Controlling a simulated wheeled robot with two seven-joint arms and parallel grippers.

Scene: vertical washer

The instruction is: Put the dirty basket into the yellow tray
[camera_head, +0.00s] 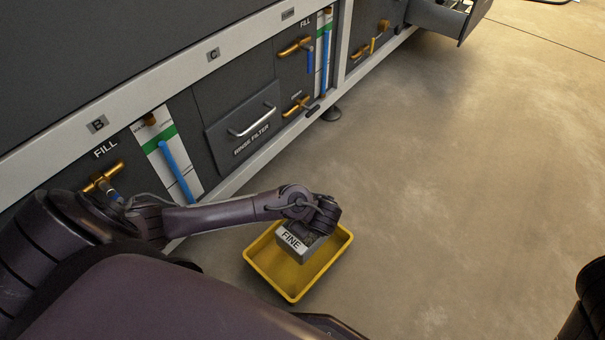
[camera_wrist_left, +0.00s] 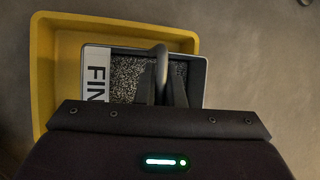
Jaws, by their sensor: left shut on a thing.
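The dirty basket (camera_head: 293,241) is a grey box with a white label reading FINE and dark speckled contents. My left gripper (camera_head: 322,222) is shut on the basket's handle and holds it over the yellow tray (camera_head: 290,286). In the left wrist view the basket (camera_wrist_left: 118,85) shows with its handle between the fingers of my left gripper (camera_wrist_left: 163,90). The yellow tray (camera_wrist_left: 42,70) lies below it there, its rim showing at the left and top. The gap between basket and tray floor is hard to judge. My right gripper is not in view.
The dark washer front has a rinse filter drawer (camera_head: 243,118), orange valve handles (camera_head: 102,178) and blue gauge tubes (camera_head: 178,168). An open drawer (camera_head: 447,18) juts out at the top right. The floor (camera_head: 450,190) right of the tray is clear.

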